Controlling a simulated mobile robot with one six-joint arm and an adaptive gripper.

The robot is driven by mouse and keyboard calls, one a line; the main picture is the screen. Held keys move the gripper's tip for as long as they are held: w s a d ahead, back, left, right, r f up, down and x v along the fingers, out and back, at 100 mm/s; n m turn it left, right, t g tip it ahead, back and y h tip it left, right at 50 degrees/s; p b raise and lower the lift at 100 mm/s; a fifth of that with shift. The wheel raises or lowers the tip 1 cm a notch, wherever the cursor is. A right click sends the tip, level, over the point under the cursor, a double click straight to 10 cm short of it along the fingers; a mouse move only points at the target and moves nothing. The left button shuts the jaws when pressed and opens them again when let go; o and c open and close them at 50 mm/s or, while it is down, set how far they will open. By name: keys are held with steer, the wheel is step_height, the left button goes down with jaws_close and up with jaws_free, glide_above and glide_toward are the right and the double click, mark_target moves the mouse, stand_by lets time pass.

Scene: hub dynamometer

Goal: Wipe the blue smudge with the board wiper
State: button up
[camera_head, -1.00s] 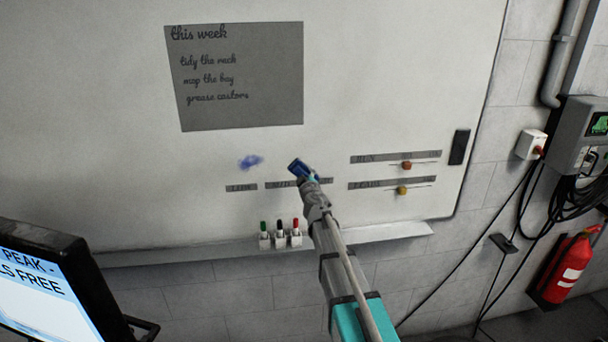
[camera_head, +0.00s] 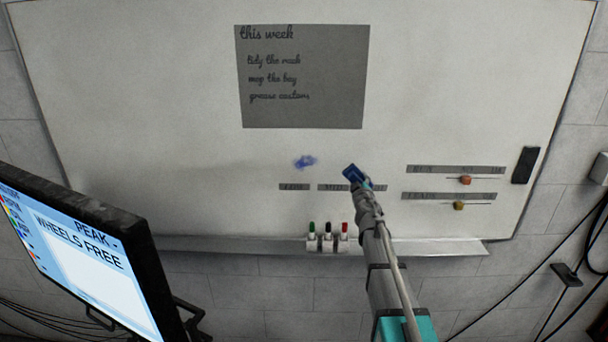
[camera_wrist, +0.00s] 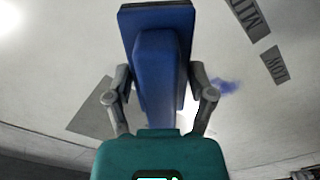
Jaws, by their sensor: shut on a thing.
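The blue smudge (camera_head: 305,162) is on the whiteboard (camera_head: 180,130), below the grey "this week" panel. It also shows in the wrist view (camera_wrist: 226,87), right of the wiper and partly hidden behind my finger. My gripper (camera_head: 359,186) is shut on the board wiper (camera_head: 353,174), a blue block with a dark pad. In the head view the wiper is to the right of the smudge and slightly lower. In the wrist view (camera_wrist: 158,60) the wiper stands between my two grey fingers. I cannot tell whether its pad touches the board.
A ledge with several markers (camera_head: 328,240) runs along the board's bottom. Label strips and sliders (camera_head: 459,205) are right of the wiper, and a black block (camera_head: 525,165) is at the board's right edge. A monitor (camera_head: 95,265) stands in the left foreground.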

step_height(320, 180, down, 18)
steer(key=b, duration=1.7)
steer(key=shift+a+r, duration=0.1)
